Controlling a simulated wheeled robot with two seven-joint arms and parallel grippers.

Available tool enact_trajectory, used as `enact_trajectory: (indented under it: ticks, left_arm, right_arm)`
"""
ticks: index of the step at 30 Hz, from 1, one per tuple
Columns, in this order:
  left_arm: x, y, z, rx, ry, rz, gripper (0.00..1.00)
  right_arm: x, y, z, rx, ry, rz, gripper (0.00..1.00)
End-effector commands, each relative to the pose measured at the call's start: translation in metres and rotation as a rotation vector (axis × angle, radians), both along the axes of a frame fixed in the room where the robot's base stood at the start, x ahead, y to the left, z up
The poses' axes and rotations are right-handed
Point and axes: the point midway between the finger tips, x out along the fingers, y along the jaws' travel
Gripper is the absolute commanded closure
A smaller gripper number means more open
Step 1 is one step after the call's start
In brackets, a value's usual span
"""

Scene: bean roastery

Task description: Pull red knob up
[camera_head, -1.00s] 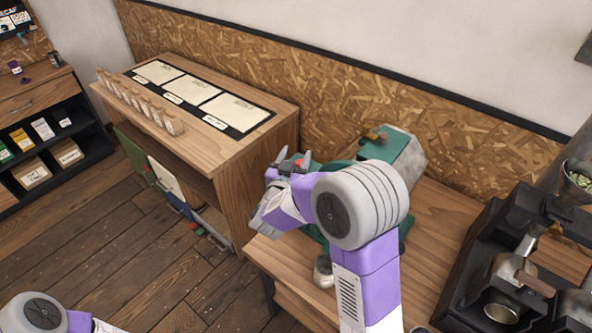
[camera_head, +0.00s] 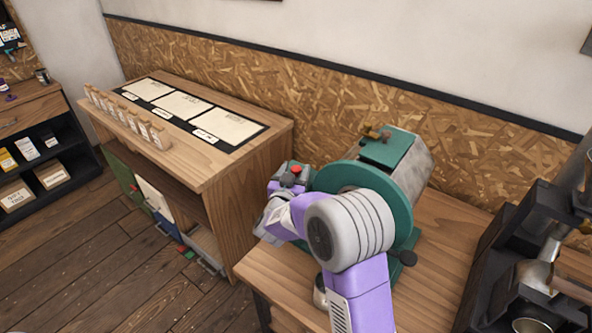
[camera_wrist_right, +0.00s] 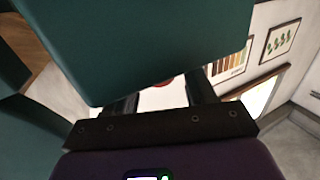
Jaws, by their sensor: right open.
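The red knob (camera_head: 295,169) is a small red cap at the left front of the green and grey roasting machine (camera_head: 388,150). In the right wrist view only a thin red edge of the knob (camera_wrist_right: 164,84) shows between the two fingers, just below a large teal part of the machine (camera_wrist_right: 150,45) that covers the rest. My right gripper (camera_head: 288,180) is at the knob, with its fingers hard to make out from the head. In the wrist view my right gripper (camera_wrist_right: 162,92) has its fingers apart. I cannot tell whether they touch the knob. My left gripper is out of view.
The machine stands on a wooden table (camera_head: 450,235) against the chipboard wall. A wooden cabinet (camera_head: 255,170) with sheets and a card rack is close on the left. Dark equipment (camera_head: 515,250) stands at the right. My right forearm hides part of the machine's front.

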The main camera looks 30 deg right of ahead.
Motion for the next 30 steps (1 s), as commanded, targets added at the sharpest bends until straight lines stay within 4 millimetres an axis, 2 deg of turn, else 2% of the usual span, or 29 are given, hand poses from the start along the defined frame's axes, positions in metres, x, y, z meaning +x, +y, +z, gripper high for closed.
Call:
enact_trajectory:
  ticks: [4,12,23,30]
  left_arm:
    - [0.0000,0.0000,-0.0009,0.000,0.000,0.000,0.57]
    - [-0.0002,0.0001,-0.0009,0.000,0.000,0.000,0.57]
    - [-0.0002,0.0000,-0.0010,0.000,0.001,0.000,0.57]
    - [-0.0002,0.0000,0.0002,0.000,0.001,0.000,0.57]
  right_arm:
    - [0.0071,-0.0075,0.0001,-0.001,-0.001,0.000,0.45]
    - [0.0081,-0.0082,0.0003,-0.001,-0.001,0.001,0.45]
    - [0.0079,-0.0079,0.0004,-0.001,-0.001,0.001,1.00]
    - [0.0079,-0.0079,0.0019,0.000,-0.001,0.000,1.00]
